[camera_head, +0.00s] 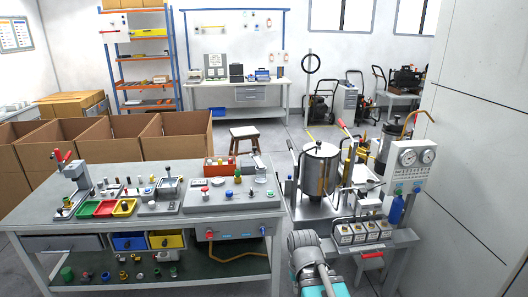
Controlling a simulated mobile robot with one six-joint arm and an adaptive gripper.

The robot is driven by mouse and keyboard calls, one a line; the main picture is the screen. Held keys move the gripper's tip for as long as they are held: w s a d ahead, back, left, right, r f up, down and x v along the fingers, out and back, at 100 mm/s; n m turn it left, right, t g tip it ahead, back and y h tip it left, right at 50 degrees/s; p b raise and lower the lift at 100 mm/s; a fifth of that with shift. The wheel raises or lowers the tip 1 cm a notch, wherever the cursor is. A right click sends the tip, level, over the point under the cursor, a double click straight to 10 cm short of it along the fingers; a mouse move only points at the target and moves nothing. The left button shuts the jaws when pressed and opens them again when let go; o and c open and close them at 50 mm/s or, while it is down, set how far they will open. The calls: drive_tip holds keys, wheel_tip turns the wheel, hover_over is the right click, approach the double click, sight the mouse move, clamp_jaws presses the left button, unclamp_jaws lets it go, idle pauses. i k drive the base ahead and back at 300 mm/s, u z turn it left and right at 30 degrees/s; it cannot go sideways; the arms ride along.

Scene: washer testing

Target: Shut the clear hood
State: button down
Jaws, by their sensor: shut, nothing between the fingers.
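A small pale, see-through piece that looks like the clear hood (260,170) stands up at the right rear of the grey test panel (228,198) on the workbench. It appears raised, but it is too small to tell its exact angle. A green and yellow fitting (238,178) stands on the panel to its left. Part of my arm, grey with a teal band, rises from the bottom edge, right of the bench. No gripper fingers show in this view.
The workbench (30,221) also bears a red-handled press (75,185), coloured trays and small fittings. A metal tank rig (320,170) with gauges stands close on the right. Open cardboard boxes (85,145) and a stool (243,134) are behind the bench.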

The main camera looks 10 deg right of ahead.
sight(260, 165)
drive_tip(key=u, duration=0.1)
drive_tip(key=i, duration=0.95)
drive_tip(key=z, duration=0.05)
